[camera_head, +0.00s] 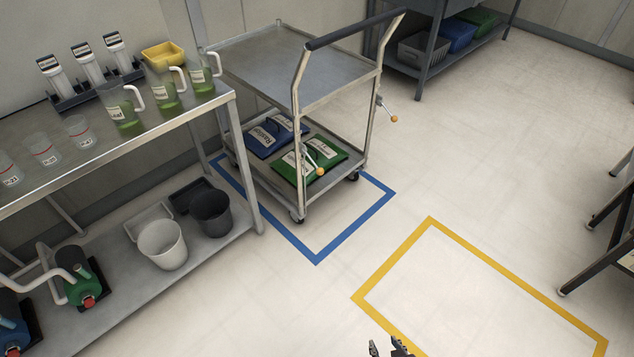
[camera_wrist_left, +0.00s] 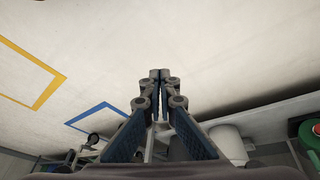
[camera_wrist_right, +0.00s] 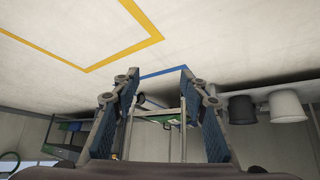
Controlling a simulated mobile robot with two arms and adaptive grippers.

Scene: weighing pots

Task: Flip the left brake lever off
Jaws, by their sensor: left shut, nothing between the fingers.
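A metal cart (camera_head: 272,60) with a black push handle stands in a blue floor outline. The left brake lever (camera_head: 317,165), a thin metal rod with an orange knob, sticks out at the cart's lower front. A second such lever (camera_head: 388,112) is on its right side. My right gripper (camera_head: 388,346) only just enters the head view at the bottom edge, well away from the cart. In the right wrist view its fingers (camera_wrist_right: 160,72) are apart and empty, with the cart beyond them. My left gripper (camera_wrist_left: 159,76) is shut and empty, outside the head view.
A metal bench (camera_head: 175,122) on the left holds jugs and beakers, with buckets (camera_head: 163,244) on its lower shelf. Green and blue bags lie on the cart's lower shelf. A yellow floor outline (camera_head: 395,257) surrounds clear floor. A dark table (camera_head: 612,215) stands at the right.

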